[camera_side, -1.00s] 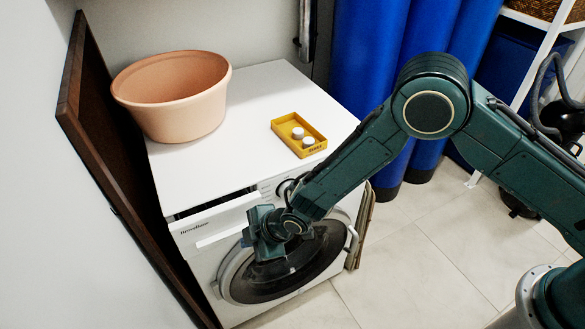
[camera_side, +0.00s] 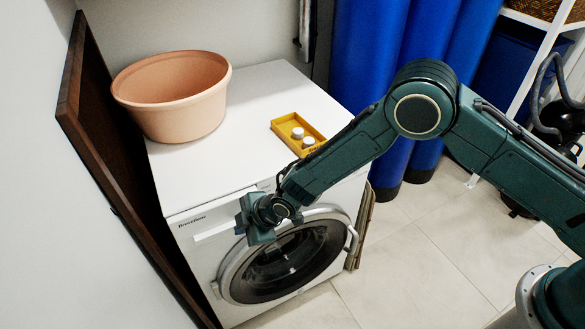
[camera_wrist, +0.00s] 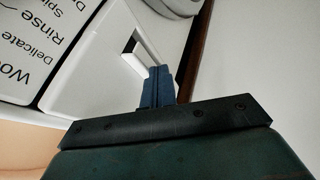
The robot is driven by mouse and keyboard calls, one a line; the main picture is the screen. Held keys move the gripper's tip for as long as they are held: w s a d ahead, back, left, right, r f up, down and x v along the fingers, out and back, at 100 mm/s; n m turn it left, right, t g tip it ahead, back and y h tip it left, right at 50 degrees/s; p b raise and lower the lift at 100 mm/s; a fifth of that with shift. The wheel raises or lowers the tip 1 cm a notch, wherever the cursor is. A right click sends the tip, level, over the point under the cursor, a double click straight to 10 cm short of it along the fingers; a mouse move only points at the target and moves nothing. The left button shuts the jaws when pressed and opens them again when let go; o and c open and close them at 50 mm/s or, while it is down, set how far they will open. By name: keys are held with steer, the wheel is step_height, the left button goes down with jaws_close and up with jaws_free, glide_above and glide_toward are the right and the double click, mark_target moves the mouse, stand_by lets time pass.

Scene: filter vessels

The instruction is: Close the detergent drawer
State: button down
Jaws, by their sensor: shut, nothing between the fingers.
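The detergent drawer (camera_side: 200,222) is a white front panel with a label at the upper left of the washing machine (camera_side: 215,270). In the side view it looks flush with the machine front, with no gap visible behind its top edge. In the wrist view the drawer front (camera_wrist: 98,62) shows its pale handle recess (camera_wrist: 146,52). My gripper (camera_side: 252,222) is at the right end of the drawer front. In the wrist view my gripper (camera_wrist: 159,82) has its blue fingers shut and empty, over or against the panel by the recess. Exact contact cannot be told.
A peach basin (camera_side: 172,105) and a yellow tray (camera_side: 290,122) with two white pieces stand on the machine top. A dark brown board (camera_side: 100,150) leans close on the left. Blue cylinders (camera_side: 365,80) stand behind.

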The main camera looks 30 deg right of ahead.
steer(key=shift+w+r, duration=0.1)
steer(key=shift+w, duration=1.05)
steer(key=shift+d, duration=0.1)
steer(key=s+d+r, duration=0.3)
steer(key=s+r, duration=0.5)
steer(key=s, duration=0.1)
steer(key=shift+s+d, duration=0.15)
steer(key=shift+d, duration=0.15)
